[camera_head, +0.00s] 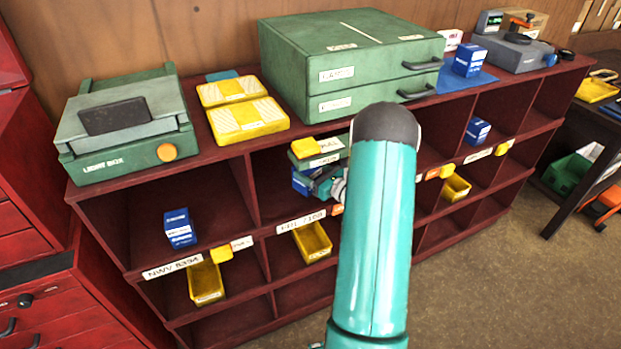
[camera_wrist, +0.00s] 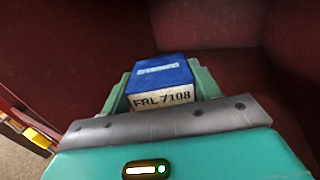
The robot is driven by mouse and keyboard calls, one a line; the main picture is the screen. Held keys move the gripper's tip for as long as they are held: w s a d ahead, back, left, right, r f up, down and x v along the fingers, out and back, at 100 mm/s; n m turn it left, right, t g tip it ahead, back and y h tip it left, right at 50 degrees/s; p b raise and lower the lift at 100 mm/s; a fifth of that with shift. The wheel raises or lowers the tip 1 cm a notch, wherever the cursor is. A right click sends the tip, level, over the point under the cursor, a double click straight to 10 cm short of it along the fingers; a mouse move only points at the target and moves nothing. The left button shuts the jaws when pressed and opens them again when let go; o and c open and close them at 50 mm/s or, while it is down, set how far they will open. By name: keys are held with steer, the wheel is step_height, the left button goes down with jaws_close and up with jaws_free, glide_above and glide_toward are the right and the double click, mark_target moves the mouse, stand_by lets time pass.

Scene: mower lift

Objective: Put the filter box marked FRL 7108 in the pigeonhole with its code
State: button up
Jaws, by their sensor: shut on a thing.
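The filter box (camera_wrist: 162,75), blue on top with a white front reading FRL 7108, sits between the green fingers of my gripper (camera_wrist: 163,83) in the wrist view. Dark red compartment walls surround it there. In the head view, the box (camera_head: 302,182) and my gripper (camera_head: 318,184) are at the upper middle pigeonhole (camera_head: 272,185) of the red shelf, partly hidden by my arm. The label (camera_head: 301,222) below this pigeonhole appears to read FRL 7108. I cannot tell whether the box touches the pigeonhole floor.
A similar blue box (camera_head: 179,228) stands in the left pigeonhole above the NWV 8394 label (camera_head: 172,267); another (camera_head: 477,131) stands at right. Yellow bins (camera_head: 313,242) sit in lower cubbies. A green drawer cabinet (camera_head: 350,62) and light box (camera_head: 125,120) stand on top.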

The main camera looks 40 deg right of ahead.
step_height(320, 180, down, 3)
steer(key=shift+r, duration=0.1)
steer(key=shift+w+d, duration=0.1)
steer(key=shift+w, duration=0.05)
steer(key=shift+f, duration=0.2)
steer(key=o, duration=1.3)
steer(key=shift+f, duration=0.1)
steer(key=shift+c, duration=0.2)
steer(key=s+d, duration=0.1)
steer(key=s, duration=1.1)
steer(key=shift+d, duration=0.15)
